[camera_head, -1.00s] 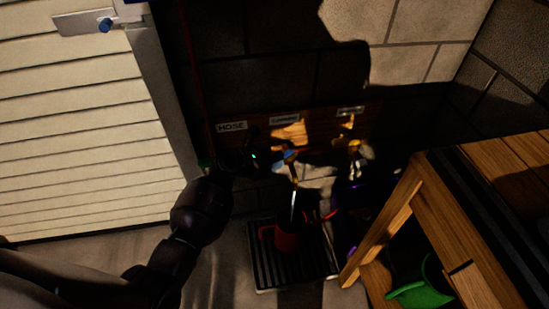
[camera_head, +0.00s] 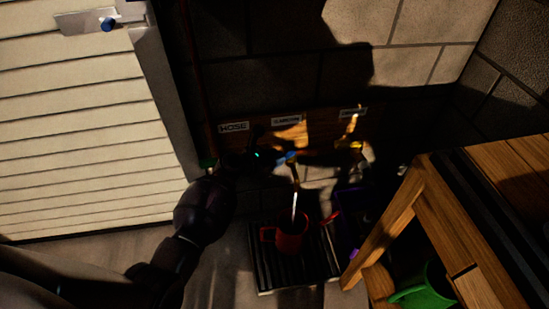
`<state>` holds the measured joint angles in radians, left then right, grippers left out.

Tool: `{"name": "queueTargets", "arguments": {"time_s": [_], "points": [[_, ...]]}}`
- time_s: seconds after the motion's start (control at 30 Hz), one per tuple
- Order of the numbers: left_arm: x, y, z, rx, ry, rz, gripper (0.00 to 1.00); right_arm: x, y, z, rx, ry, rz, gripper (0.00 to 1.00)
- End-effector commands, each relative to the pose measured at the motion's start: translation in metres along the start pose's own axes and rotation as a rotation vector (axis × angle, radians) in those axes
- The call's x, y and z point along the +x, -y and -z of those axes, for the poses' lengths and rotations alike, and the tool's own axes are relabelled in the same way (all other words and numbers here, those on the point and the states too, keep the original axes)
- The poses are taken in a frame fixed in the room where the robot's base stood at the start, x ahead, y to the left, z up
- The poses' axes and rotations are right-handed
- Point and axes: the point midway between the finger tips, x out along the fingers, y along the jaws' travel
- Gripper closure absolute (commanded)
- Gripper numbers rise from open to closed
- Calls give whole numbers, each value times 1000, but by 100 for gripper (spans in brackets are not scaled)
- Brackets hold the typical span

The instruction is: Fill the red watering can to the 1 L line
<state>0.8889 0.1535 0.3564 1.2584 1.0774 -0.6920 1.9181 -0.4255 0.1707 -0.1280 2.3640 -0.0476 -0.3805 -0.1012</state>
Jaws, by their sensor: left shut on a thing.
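The red watering can (camera_head: 290,243) stands upright on a dark slatted grate on the floor, its spout pointing up to the right. A pale, thin stream (camera_head: 294,207) drops from the middle tap into the can's open top. The water level and any 1 L line cannot be made out. My left gripper (camera_head: 275,157) reaches in from the left to the middle tap and is shut on its blue handle (camera_head: 291,157); shadow hides much of the fingers. My right gripper is out of view.
The slatted grate (camera_head: 270,274) lies under the can. Labels on the wall board include "HOSE" (camera_head: 233,127). A yellow tap (camera_head: 355,146) is to the right. A wooden bench (camera_head: 405,205) stands right, with a green container (camera_head: 425,293) below. A purple object (camera_head: 347,208) sits beside the grate.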

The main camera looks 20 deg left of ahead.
Motion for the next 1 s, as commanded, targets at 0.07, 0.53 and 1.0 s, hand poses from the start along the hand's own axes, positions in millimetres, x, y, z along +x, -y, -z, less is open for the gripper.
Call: {"name": "queueTargets", "arguments": {"time_s": [0.07, 0.53, 1.0], "points": [[0, -3, 2, 10, -3, 23, 100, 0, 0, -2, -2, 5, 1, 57], [6, -27, 3, 150, -7, 369, 100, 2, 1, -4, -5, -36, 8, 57], [7, -31, -2, 184, -1, 444, 100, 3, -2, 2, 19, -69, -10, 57]]}}
